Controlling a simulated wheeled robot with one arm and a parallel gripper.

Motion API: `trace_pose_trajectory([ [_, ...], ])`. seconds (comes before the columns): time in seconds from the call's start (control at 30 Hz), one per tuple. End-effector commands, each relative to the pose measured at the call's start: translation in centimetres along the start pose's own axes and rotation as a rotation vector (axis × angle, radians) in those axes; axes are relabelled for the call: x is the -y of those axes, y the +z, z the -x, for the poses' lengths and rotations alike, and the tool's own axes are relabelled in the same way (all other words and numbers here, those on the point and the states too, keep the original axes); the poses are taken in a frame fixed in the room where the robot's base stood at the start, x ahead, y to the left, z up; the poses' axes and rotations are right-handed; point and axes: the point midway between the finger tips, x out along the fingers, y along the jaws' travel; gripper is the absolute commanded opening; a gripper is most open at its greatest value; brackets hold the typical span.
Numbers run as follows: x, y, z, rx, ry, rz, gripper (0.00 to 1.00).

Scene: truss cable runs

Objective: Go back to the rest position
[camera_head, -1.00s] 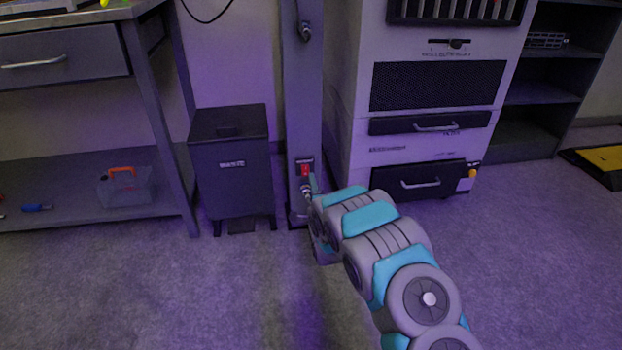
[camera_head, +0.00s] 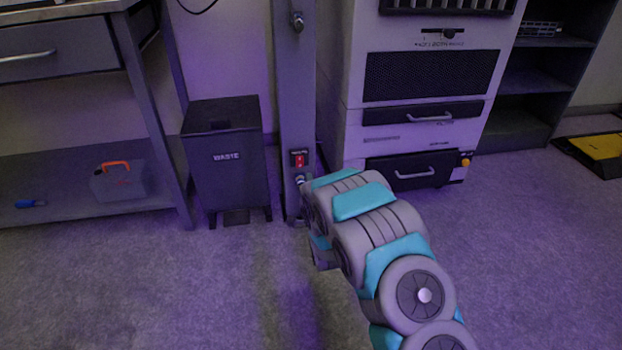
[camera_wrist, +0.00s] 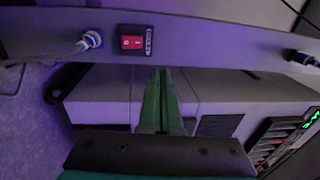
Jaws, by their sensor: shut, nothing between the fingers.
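My gripper shows in the wrist view (camera_wrist: 160,75), its two green fingers shut together with nothing between them. The fingertips point at the grey post (camera_wrist: 210,45), near a red rocker switch (camera_wrist: 132,42) on it; I cannot tell the exact gap. In the head view my arm reaches from the lower right toward the post (camera_head: 297,100), and the gripper itself is hidden behind my wrist. The red switch (camera_head: 299,160) shows just above my wrist.
A dark waste bin (camera_head: 225,165) stands left of the post. A workbench (camera_head: 140,95) with a toolbox (camera_head: 118,182) on its lower shelf is farther left. A light machine cabinet (camera_head: 415,125) stands right of the post. The floor in front (camera_head: 200,290) is clear.

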Motion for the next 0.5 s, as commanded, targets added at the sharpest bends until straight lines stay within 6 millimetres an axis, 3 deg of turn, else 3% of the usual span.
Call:
trace_pose_trajectory([
  [0.27, 0.7, -0.6, -0.2, -0.011, 0.026, 0.028, 0.00],
  [0.5, 4.0, -4.5, 0.1, -0.059, 0.227, 0.202, 0.00],
])
